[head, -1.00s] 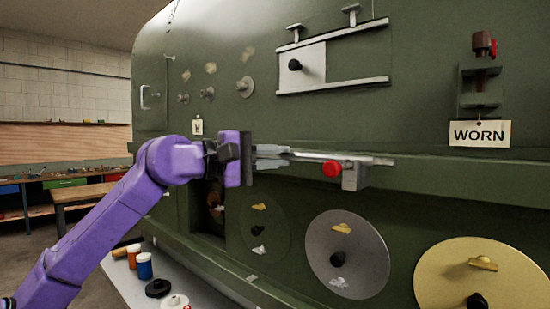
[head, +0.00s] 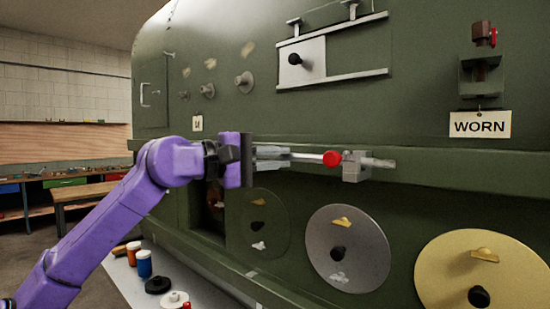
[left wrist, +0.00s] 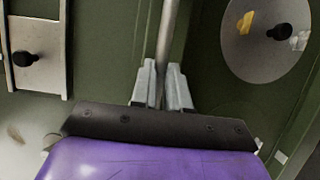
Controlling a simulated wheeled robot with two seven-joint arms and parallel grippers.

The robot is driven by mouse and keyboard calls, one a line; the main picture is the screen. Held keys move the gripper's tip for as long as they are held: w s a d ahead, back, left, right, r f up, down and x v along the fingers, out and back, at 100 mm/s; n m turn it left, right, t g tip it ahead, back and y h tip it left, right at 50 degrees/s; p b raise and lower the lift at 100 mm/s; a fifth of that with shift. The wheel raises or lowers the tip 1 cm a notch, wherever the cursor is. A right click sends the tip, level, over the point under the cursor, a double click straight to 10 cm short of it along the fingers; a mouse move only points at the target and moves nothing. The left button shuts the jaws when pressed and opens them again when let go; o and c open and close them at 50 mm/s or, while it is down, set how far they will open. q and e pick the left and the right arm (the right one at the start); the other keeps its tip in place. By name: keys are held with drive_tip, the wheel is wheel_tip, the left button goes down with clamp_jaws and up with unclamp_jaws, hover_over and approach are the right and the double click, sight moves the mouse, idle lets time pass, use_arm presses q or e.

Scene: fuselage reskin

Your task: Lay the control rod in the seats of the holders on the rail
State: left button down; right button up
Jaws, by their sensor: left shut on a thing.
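The control rod (head: 308,157) is a thin grey rod, roughly level along the green rail. My left gripper (head: 270,157) is shut on it. In the left wrist view the rod (left wrist: 167,40) runs up and away from between my left fingertips (left wrist: 163,80). A grey block-shaped holder (head: 355,167) with a red knob (head: 332,158) stands on the rail (head: 450,178). The rod passes behind the knob, and its end shows past the holder's right side. I cannot tell whether it touches the seat. Any other holder is hidden or out of view. My right gripper is not in view.
A WORN tag (head: 480,124) hangs under a bracket (head: 482,75) at upper right. Round covers, one grey (head: 320,265) and one gold (head: 450,260), sit below the rail. A shelf with small jars (head: 144,266) is at lower left.

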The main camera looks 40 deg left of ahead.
use_arm(q)
drive_tip(key=shift+f+b, duration=0.3)
drive_tip(key=shift+f, duration=0.1)
drive_tip(key=c, duration=1)
unclamp_jaws()
drive_tip(key=shift+c, duration=0.2)
drive_tip(key=shift+s, duration=0.1)
drive_tip(key=b+v, duration=0.2)
drive_tip(key=v, duration=0.8)
drive_tip(key=shift+s+a, duration=0.15)
